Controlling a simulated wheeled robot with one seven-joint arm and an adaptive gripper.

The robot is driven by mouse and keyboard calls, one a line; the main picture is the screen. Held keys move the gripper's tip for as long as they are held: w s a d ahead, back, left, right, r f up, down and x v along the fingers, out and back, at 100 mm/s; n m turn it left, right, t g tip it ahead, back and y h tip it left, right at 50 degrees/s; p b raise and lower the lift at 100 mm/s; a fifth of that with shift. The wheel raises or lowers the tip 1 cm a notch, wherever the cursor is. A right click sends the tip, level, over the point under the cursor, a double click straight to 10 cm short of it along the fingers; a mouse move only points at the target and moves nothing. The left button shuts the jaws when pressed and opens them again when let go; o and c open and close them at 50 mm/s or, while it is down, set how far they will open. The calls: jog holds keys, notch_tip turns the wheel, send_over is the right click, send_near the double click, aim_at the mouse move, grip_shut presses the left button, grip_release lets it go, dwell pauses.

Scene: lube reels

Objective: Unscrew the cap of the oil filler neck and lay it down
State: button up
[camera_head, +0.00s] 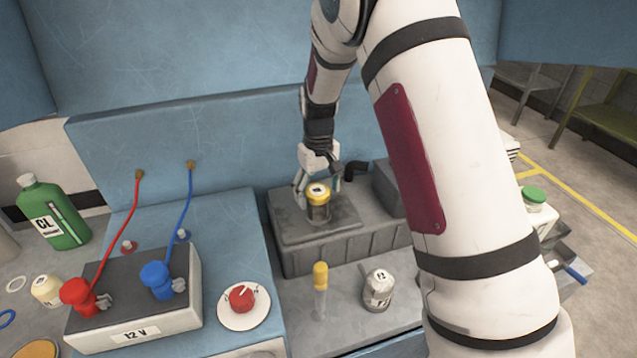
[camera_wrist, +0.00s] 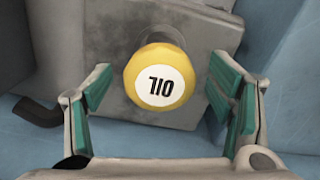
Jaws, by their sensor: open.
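The oil cap (camera_head: 318,189) is yellow with a white top and sits on the dark metal filler neck (camera_head: 318,209) on a grey block. In the wrist view the cap (camera_wrist: 160,76) shows the word OIL on its white disc, upside down. My gripper (camera_head: 320,185) is open above and around the neck area. In the wrist view its two teal-padded fingers (camera_wrist: 160,92) stand on either side of the cap, apart from it, with a gap on both sides. The lower part of the neck is mostly hidden under the cap in the wrist view.
A battery (camera_head: 140,290) with red and blue clamps stands at the left. A black pipe (camera_head: 355,169) is behind the neck.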

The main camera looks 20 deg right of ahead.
jog(key=shift+c, duration=0.2)
jog(key=c, duration=1.2)
jog(key=n, duration=0.4)
jog(key=shift+f+b, duration=0.1)
jog(key=shift+b, duration=0.2)
jog(key=shift+n, duration=0.6)
jog(key=n, duration=0.3)
jog(key=shift+w+d+n, duration=0.1)
jog(key=shift+d+n, duration=0.05)
jog(key=shift+n, duration=0.95)
